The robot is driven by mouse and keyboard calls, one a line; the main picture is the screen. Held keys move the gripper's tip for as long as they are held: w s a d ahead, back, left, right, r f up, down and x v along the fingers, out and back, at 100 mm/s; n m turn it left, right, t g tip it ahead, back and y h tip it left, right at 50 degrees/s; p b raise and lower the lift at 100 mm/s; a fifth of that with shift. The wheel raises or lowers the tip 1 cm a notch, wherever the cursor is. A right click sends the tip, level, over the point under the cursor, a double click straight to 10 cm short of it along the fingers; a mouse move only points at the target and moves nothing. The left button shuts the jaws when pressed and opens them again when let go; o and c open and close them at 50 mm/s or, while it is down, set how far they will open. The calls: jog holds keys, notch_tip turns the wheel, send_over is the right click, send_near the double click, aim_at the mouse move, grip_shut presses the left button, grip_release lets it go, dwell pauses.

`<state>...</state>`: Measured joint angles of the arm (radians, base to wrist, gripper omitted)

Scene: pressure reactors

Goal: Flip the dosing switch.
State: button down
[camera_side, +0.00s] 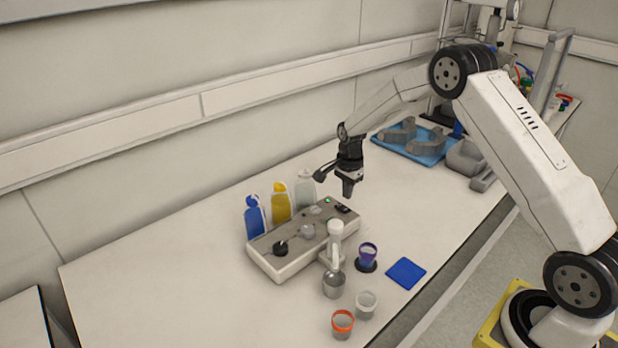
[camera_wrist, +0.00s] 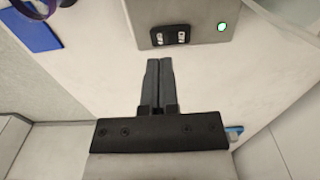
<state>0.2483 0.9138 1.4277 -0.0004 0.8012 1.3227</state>
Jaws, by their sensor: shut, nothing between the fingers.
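The dosing switch (camera_wrist: 170,36) is a small black rocker plate with light markings on the grey-beige dosing box (camera_wrist: 196,10). A lit green light (camera_wrist: 222,27) sits to its right in the wrist view. In the side view the switch (camera_side: 342,208) is at the right end of the box (camera_side: 285,263). My gripper (camera_wrist: 159,62) is shut and empty, its fingertips pointing toward the box edge just short of the switch in the wrist view. In the side view my gripper (camera_side: 347,194) hangs above the box's right end, near the switch. Whether it touches anything cannot be told.
Blue (camera_side: 255,218), yellow (camera_side: 280,204) and white (camera_side: 305,190) bottles stand behind the box. In front are a metal cup (camera_side: 333,286), a purple-blue cup (camera_side: 368,254), two small cups and a blue square (camera_side: 406,273). A blue tray (camera_side: 402,151) lies at the back right. The table's left is clear.

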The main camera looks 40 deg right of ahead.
aim_at(342, 207)
jog(key=shift+f, duration=1.95)
jog(key=shift+s+f, duration=0.2)
jog(key=shift+f, duration=0.15)
jog(key=shift+w, duration=0.15)
jog(key=shift+w+r, duration=0.2)
jog(key=shift+w, duration=0.45)
jog(key=shift+r, duration=0.15)
